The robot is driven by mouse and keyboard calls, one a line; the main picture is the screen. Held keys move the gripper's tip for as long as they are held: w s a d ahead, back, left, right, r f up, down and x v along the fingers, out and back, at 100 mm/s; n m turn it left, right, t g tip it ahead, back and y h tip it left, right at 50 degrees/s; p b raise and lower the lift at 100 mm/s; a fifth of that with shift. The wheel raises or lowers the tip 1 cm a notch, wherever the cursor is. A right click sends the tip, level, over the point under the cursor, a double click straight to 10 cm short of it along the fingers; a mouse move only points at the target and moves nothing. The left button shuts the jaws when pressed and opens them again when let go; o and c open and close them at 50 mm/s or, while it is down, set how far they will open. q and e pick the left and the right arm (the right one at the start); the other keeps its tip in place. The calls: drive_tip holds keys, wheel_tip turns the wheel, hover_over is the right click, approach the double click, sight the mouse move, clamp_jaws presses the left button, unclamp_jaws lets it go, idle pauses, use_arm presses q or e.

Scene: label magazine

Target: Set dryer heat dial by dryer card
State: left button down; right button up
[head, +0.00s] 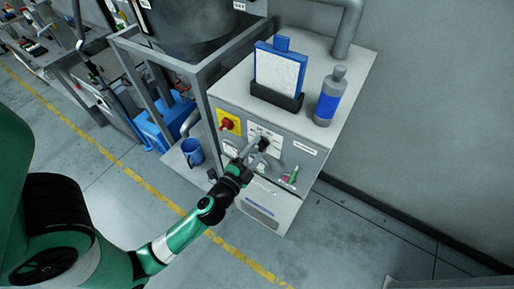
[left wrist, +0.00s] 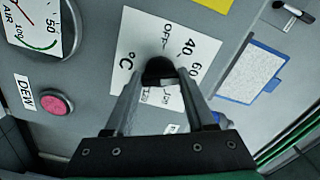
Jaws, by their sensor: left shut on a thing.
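The dryer is a grey cabinet (head: 320,80) in the head view. Its heat dial is a black knob (left wrist: 158,70) on a white scale plate (left wrist: 133,45) marked OFF, 40, 60 and °C. My left gripper (head: 257,147) is at the front panel, shut on the dial; its two fingers also flank the knob in the left wrist view (left wrist: 158,78). The fingers hide part of the scale, and I cannot tell the dial's setting. A blue-backed white card (head: 280,72) stands in a black holder (head: 276,97) on the cabinet top; its print is unreadable. My right gripper is not in view.
A grey bottle with a blue band (head: 330,97) stands on the cabinet top. A red switch on a yellow plate (head: 228,122), a pink button marked DEW (left wrist: 57,103) and an AIR gauge (left wrist: 40,25) are near the dial. A blue mug (head: 192,151) stands to the left.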

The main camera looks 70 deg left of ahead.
use_arm(q)
drive_tip(key=shift+m, duration=0.4)
drive_tip(key=shift+c, duration=1.2)
unclamp_jaws()
drive_tip(key=shift+s+d, duration=0.1)
drive_tip(key=b+v, duration=0.5)
drive_tip(key=v, duration=0.6)
drive_tip(key=shift+s+d, duration=0.15)
